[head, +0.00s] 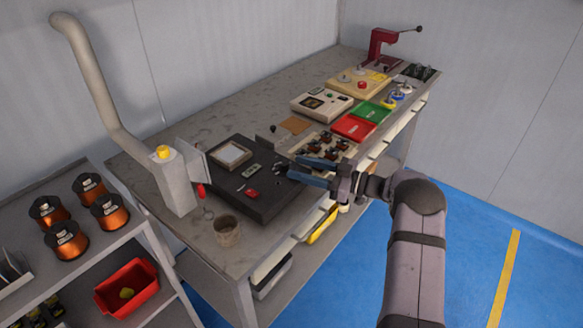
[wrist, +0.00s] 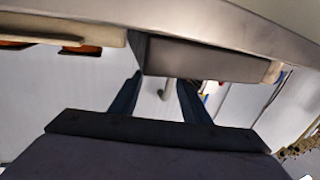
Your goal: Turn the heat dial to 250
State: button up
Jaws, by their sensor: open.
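A flat dark unit (head: 262,208) lies on the bench, with a pale square plate (head: 230,155), a small display (head: 251,170) and a red switch (head: 252,194) on its top. A small dark knob-like part (head: 278,168) shows near its right edge; it may be the heat dial, but its markings are too small to read. My gripper (head: 297,173) is open, its blue fingers pointing left, by the right edge of the unit. In the wrist view its fingers (wrist: 158,98) stand apart, with a small grey post between them in the picture. No dial shows there.
A tray of small parts (head: 322,148) is just behind my gripper. Red (head: 354,127) and green (head: 371,112) trays lie farther back. Drawers hang under the bench edge.

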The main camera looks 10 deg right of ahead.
jog(key=shift+s+d, duration=0.35)
jog(key=shift+d, duration=0.25)
jog(key=shift+a+r, duration=0.15)
jog(key=shift+a, duration=0.05)
jog(key=s+a+r+p, duration=0.2)
jog(key=a+r, duration=0.3)
jog(key=r, duration=0.4)
jog(key=s+a+r+p, duration=0.15)
jog(key=a+r, duration=0.25)
jog(key=r, duration=0.6)
jog(key=m+t+h, duration=0.3)
jog(key=m+h, duration=0.3)
jog(key=h, duration=0.3)
send_near(284, 163)
jog(key=shift+x, duration=4.25)
